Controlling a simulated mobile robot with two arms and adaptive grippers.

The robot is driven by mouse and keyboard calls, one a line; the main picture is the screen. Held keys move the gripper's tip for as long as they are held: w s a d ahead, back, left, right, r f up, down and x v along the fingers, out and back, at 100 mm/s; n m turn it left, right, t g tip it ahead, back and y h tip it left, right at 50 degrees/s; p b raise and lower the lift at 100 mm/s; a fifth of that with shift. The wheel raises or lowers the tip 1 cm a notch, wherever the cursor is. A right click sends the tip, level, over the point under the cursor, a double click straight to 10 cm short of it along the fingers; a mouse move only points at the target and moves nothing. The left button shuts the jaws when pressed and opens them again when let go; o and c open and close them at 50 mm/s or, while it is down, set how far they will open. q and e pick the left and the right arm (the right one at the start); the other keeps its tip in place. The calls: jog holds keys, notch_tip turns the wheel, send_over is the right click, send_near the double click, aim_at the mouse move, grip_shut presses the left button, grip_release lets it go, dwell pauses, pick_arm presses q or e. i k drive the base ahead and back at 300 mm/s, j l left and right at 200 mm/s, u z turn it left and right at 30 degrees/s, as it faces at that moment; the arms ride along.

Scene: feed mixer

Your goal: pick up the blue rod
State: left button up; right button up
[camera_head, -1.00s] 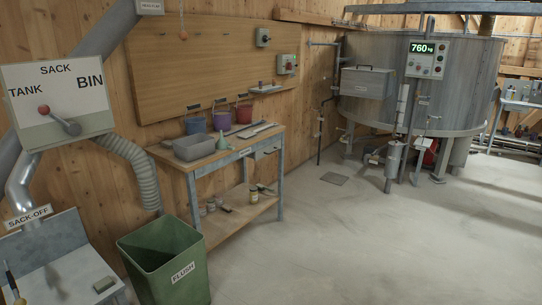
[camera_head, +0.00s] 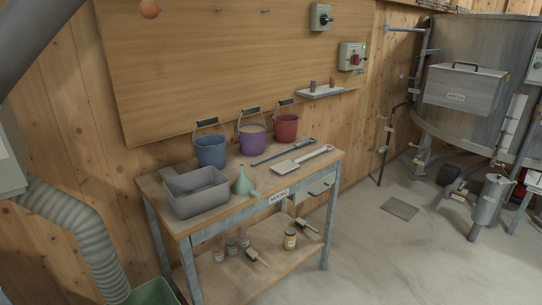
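A slim blue-grey rod (camera_head: 283,152) lies on the workbench top, in front of the buckets and behind a pale flat-bladed tool (camera_head: 302,160). It looks like the blue rod, though its colour is dull at this distance. It lies slanted across the bench, its right end toward the back right. The rod and the pale tool lie close side by side. Neither of my grippers is in view.
The wooden workbench (camera_head: 167,205) also holds a grey tub (camera_head: 197,193), a green funnel (camera_head: 243,183) and blue (camera_head: 210,151), purple (camera_head: 252,138) and red (camera_head: 286,126) buckets. Jars and brushes lie on its lower shelf. The floor (camera_head: 370,255) to the right is open.

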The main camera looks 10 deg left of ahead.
aim_at(299, 145)
jog(key=i+l+u, duration=0.15)
jog(key=i+l, duration=0.3)
jog(key=i, duration=0.15)
jog(key=i+l+u, duration=0.1)
jog(key=i+l, duration=0.4)
jog(key=i, duration=0.1)
